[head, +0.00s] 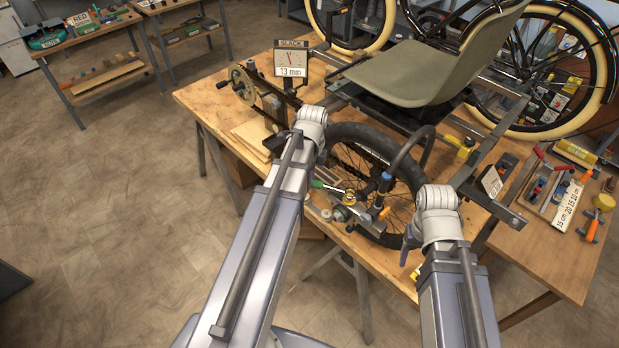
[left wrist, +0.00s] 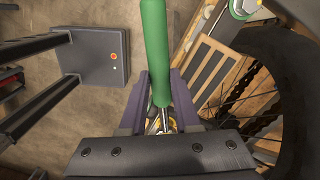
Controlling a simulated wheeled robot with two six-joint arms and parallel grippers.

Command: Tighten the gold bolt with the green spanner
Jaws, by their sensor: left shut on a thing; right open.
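The green spanner's handle (left wrist: 154,50) shows large in the left wrist view, its metal shank (left wrist: 166,122) between the purple fingers of my left gripper (left wrist: 160,105), which is shut on it. In the head view the spanner (head: 318,184) peeks out beside my left arm, which hides most of that gripper. The spanner's metal end points at the gold bolt (head: 350,197), by the hub of the black-tyred wheel; whether its jaw sits on the bolt I cannot tell. My right gripper (head: 407,245) is open and empty, right of the wheel and apart from the bolt.
The wheel (head: 378,140) and trike frame with a grey-green seat (head: 436,72) fill the workbench (head: 215,100). A gauge (head: 291,60) reads SLACK, 13 mm. A tool tray (head: 541,205) lies at the right. Side shelves (head: 105,75) stand far left; the floor between is clear.

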